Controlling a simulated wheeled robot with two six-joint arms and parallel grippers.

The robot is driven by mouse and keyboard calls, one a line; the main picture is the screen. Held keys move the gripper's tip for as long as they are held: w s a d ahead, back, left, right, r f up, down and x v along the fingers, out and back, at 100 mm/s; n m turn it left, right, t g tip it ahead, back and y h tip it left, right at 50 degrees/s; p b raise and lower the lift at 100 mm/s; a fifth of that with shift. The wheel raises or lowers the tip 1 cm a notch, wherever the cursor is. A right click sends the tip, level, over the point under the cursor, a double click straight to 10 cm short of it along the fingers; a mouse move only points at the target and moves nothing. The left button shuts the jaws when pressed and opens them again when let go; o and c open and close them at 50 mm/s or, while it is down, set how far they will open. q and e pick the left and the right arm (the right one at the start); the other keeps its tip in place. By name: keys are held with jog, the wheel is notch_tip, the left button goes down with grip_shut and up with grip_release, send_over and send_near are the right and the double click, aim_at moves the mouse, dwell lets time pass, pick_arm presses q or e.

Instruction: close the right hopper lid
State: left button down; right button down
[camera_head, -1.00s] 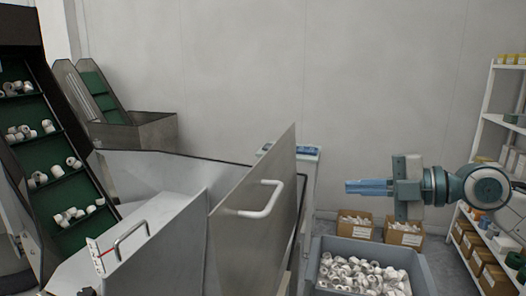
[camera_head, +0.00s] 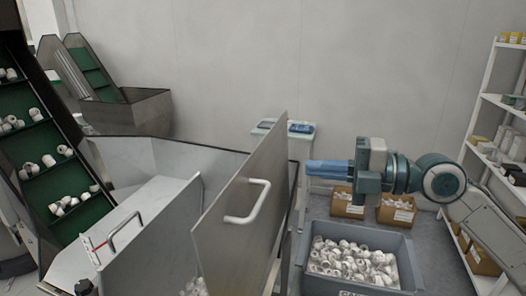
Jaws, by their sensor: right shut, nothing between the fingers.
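The right hopper lid (camera_head: 240,205) is a flat steel panel with a white bar handle (camera_head: 247,202). It stands tilted up, open, at the right side of the hopper (camera_head: 170,152). A second steel panel with a handle (camera_head: 150,245) stands to its left. My right gripper (camera_head: 312,169) is shut and empty. Its blue fingers point left, and in the picture their tips are just right of the raised lid's upper part. I cannot tell the depth gap between them. My left gripper is not in view.
A grey crate of white caps (camera_head: 302,248) stands on the floor below my right arm. Cardboard boxes (camera_head: 397,213) sit behind it. A shelf rack (camera_head: 480,115) is at the far right. A green conveyor (camera_head: 50,170) rises at the left.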

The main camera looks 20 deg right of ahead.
aim_at(247, 163)
jog(key=shift+p+x, duration=4.2)
jog(key=shift+x, duration=1.3)
jog(key=shift+w, duration=0.15)
